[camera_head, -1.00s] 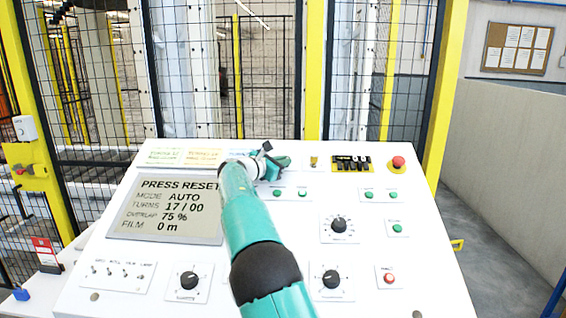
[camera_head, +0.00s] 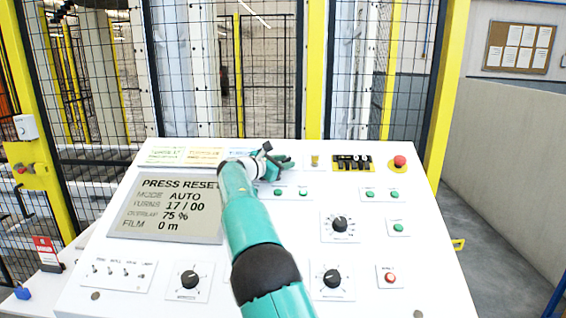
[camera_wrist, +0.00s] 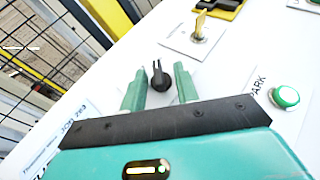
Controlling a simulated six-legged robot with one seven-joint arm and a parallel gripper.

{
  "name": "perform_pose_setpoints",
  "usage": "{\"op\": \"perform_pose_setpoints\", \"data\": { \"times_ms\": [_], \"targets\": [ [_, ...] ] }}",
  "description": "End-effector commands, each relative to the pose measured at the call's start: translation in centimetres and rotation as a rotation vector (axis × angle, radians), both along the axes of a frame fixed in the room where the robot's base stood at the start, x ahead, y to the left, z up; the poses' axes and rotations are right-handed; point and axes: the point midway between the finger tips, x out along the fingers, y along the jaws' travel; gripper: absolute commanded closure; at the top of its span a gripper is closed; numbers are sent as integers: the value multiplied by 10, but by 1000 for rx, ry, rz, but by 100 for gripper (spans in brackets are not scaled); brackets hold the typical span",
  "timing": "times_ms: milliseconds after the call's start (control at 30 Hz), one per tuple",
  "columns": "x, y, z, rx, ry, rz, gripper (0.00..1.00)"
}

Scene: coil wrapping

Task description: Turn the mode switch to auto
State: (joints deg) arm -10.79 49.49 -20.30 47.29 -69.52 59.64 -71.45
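A black switch knob (camera_wrist: 158,76) on a white plate shows in the wrist view, its pointer toward the top of the picture. I take it for the mode switch; its label is not readable. My gripper (camera_wrist: 160,74) is open, with one green finger on each side of the knob and a visible gap on both sides. I cannot tell how deep the fingertips reach around it. In the head view my gripper (camera_head: 277,167) is at the upper middle of the panel and hides the knob. The screen (camera_head: 168,208) reads PRESS RESET, MODE AUTO, TURNS 17 / 00.
The white sloping panel (camera_head: 265,215) also carries a yellow key switch (camera_wrist: 199,25), a green PARK button (camera_wrist: 285,96), a red emergency stop (camera_head: 399,162) and several dials, such as the one at right (camera_head: 340,224). A mesh fence (camera_head: 265,80) stands behind.

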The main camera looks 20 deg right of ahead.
Motion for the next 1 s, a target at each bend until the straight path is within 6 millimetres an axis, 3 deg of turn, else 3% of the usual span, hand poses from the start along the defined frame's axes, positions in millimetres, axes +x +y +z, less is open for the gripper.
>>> {"op": "perform_pose_setpoints", "data": {
  "times_ms": [267, 700, 1000],
  "targets": [
    [-8, 18, 5, -3, -2, 3, 69],
    [-48, 101, 14, 0, 0, 3, 69],
    [-60, 123, 16, 1, 0, 0, 69]
  ]
}}
